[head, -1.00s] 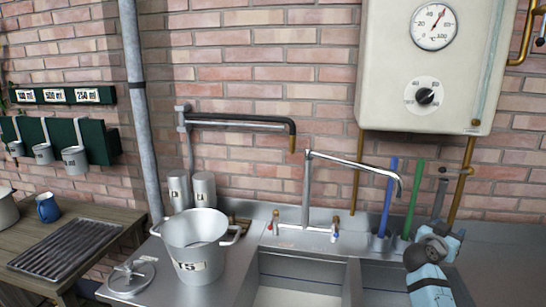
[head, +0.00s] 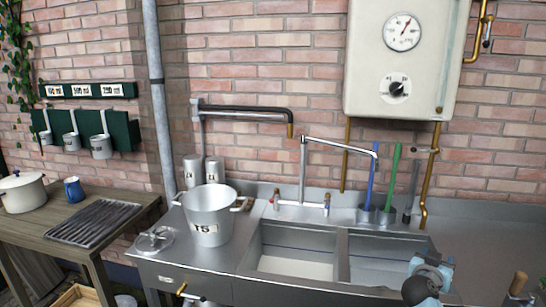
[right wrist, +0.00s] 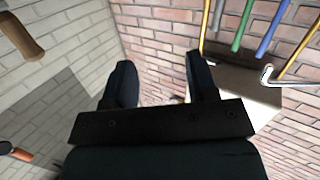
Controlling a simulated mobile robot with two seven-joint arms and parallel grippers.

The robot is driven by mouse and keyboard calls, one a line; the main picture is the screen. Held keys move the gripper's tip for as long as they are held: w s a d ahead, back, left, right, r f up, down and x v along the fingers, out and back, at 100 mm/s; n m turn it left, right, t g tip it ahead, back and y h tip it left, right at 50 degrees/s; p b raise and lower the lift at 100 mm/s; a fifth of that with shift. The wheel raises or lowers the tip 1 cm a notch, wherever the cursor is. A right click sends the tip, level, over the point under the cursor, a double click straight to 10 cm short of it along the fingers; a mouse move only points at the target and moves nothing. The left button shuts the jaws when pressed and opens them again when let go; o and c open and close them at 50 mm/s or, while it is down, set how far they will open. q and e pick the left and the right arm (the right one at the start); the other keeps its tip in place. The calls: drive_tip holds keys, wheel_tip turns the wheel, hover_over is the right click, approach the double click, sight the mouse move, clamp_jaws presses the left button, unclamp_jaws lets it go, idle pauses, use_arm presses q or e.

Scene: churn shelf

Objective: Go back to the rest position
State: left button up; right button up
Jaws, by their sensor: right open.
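My right gripper (right wrist: 161,68) shows in the right wrist view, its two dark fingers spread apart with nothing between them. Brick wall shows behind them. In the head view, part of my right arm shows at the bottom right, in front of the sink unit's front edge; its fingers cannot be made out there. My left gripper is not in view.
A metal pot (head: 207,228) marked 15 and a lid (head: 153,241) stand left of the sink (head: 290,267). A wooden bench (head: 30,227) with a white pot (head: 22,193) and a blue mug (head: 73,189) is at left. The right counter (head: 480,245) is largely clear.

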drive_tip(key=s+a+f+n+y, duration=0.55)
drive_tip(key=s+a+f, duration=0.35)
drive_tip(key=s+f, duration=0.25)
drive_tip(key=s+a+f+n+y, duration=0.4)
drive_tip(key=s+a+f+y, duration=0.2)
drive_tip(key=s+a+f, duration=0.45)
drive_tip(key=s+a+f+g+y, duration=0.1)
drive_tip(key=s+a+y, duration=0.1)
drive_tip(key=s, duration=0.4)
drive_tip(key=s+a+f+y, duration=0.1)
drive_tip(key=s+a, duration=0.2)
drive_tip(key=s, duration=0.4)
use_arm(q)
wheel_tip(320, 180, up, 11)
drive_tip(key=p, duration=1.3)
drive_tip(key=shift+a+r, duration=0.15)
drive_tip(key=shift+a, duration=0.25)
use_arm(e)
wheel_tip(320, 180, up, 12)
drive_tip(key=d+n, duration=0.1)
drive_tip(key=shift+s, duration=0.2)
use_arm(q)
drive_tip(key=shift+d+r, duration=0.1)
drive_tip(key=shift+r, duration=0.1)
use_arm(e)
drive_tip(key=shift+f, duration=0.1)
